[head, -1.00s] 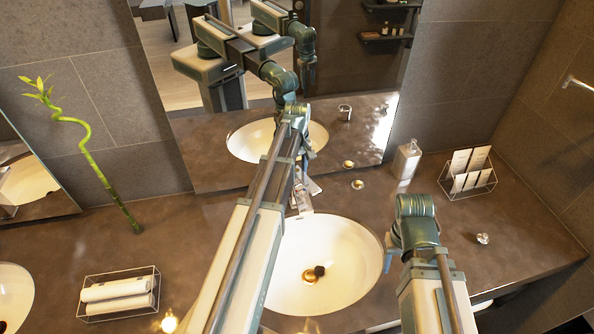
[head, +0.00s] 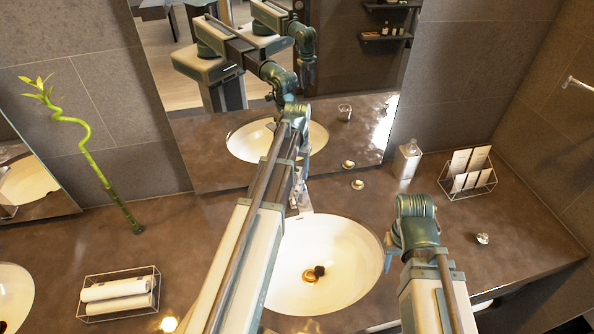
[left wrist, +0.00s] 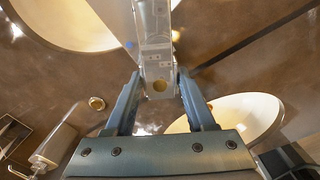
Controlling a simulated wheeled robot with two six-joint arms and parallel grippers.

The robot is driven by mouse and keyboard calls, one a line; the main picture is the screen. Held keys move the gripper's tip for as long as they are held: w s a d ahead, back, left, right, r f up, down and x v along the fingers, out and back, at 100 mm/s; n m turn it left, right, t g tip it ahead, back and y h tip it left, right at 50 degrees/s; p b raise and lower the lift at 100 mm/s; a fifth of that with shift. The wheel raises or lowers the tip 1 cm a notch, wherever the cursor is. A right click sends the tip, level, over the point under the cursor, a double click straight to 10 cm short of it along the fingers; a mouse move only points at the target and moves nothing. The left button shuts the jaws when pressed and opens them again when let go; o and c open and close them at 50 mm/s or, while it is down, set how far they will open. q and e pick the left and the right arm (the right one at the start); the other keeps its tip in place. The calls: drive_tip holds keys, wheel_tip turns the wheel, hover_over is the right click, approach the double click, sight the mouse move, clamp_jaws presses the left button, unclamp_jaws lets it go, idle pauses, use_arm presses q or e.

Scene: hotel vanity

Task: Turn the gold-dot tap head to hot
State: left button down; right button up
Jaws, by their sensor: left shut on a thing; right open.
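The tap head (left wrist: 157,60) is a pale metal block with a gold dot (left wrist: 159,86) on its end in the left wrist view. My left gripper (left wrist: 158,78) has one finger on each side of it and is shut on it. In the head view the tap (head: 304,209) stands behind the white basin (head: 345,258), and my left arm hides much of it. My left gripper (head: 300,183) is mostly hidden there behind its own wrist. My right gripper (head: 389,258) is open and empty at the basin's right edge, largely hidden by its wrist.
A soap bottle (head: 407,160), a wire card holder (head: 468,180) and a small metal knob (head: 483,239) stand on the right of the counter. A towel basket (head: 119,293) and a bamboo stalk (head: 105,185) are on the left. The mirror (head: 200,150) rises close behind the tap.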

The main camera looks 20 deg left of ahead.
sight(297, 170)
use_arm(q)
drive_tip(key=shift+m, duration=1)
drive_tip(key=shift+c, duration=1.2)
unclamp_jaws()
drive_tip(key=shift+r, duration=0.15)
wheel_tip(297, 170, up, 14)
drive_tip(key=p, duration=1.4)
drive_tip(key=shift+f, duration=0.2)
drive_tip(key=shift+f, duration=0.1)
